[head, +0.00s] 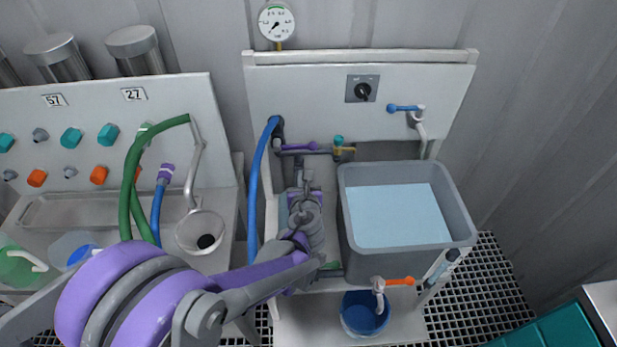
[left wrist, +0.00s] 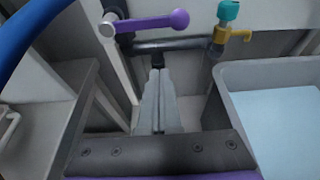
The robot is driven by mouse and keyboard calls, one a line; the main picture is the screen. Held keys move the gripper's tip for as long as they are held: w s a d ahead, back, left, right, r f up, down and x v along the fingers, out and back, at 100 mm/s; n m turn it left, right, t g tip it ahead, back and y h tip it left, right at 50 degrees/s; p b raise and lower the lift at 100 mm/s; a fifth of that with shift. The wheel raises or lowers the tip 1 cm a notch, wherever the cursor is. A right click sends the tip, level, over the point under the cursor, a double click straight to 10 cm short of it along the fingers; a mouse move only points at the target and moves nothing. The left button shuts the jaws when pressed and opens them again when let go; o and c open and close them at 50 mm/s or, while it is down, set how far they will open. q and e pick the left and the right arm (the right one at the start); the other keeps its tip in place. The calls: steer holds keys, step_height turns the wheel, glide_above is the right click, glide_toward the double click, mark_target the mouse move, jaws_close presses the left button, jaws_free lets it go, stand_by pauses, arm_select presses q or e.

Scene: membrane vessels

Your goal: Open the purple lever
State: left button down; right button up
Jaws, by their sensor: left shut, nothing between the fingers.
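The purple lever (head: 300,146) sits on a grey pipe at the upper left of the sink stand and points to the right. In the left wrist view the lever (left wrist: 152,22) runs from a grey pivot at left to a rounded end at right, lying roughly level. My left gripper (head: 306,168) reaches up from below and is just short of the lever in the picture. In the left wrist view its fingers (left wrist: 158,74) are closed together with nothing between them, below the lever and apart from it. My right gripper is not in view.
A yellow tap with a teal knob (head: 338,141) stands just right of the lever. A grey basin of pale blue water (head: 456,238) is at right. A blue hose (head: 253,190) runs down at left.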

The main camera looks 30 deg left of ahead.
mark_target(295, 147)
arm_select(q)
steer(key=w+a+r, duration=0.1)
steer(key=w+a, duration=0.2)
steer(key=w, duration=0.2)
steer(key=shift+w+a+r, duration=0.25)
steer(key=shift+r, duration=0.1)
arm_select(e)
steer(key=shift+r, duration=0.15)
